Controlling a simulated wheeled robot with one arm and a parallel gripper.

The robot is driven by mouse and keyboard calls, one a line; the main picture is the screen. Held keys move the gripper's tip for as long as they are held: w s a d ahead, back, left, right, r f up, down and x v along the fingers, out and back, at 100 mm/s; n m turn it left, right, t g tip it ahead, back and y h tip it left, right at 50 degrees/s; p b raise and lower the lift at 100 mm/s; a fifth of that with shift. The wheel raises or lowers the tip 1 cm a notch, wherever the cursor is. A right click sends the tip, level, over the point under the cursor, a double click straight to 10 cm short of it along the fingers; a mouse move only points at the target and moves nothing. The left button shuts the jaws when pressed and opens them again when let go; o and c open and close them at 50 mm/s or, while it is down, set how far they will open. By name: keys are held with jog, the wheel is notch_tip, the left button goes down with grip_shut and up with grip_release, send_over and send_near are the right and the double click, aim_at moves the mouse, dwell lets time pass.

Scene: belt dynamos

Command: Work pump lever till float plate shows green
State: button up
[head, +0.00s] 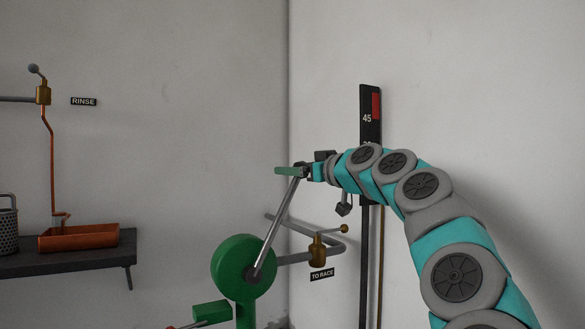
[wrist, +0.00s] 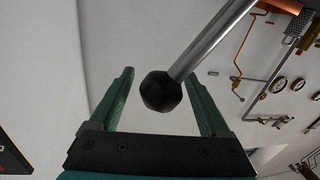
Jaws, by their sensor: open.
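The pump lever (head: 277,225) is a grey rod rising from a round green pump body (head: 233,262), tilted up to the right. Its black knob (wrist: 161,91) shows in the wrist view between my two green fingers, with space on both sides. My gripper (head: 290,171) is open at the lever's top end in the head view, where it mostly hides the knob. A tall black gauge board (head: 369,136) on the right wall reads 45 and carries a red patch (head: 376,106) at its top. No green shows on it; my arm hides part of the board.
A brass valve (head: 318,250) on a grey pipe sits right of the lever, above a "TO RACK" sign (head: 321,275). A dark shelf (head: 75,257) with a copper tray (head: 80,238) is at left, below a "RINSE" sign (head: 84,101). The wall between is bare.

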jog(key=shift+w+a, duration=0.5)
grip_shut()
dwell(0.5)
dwell(0.4)
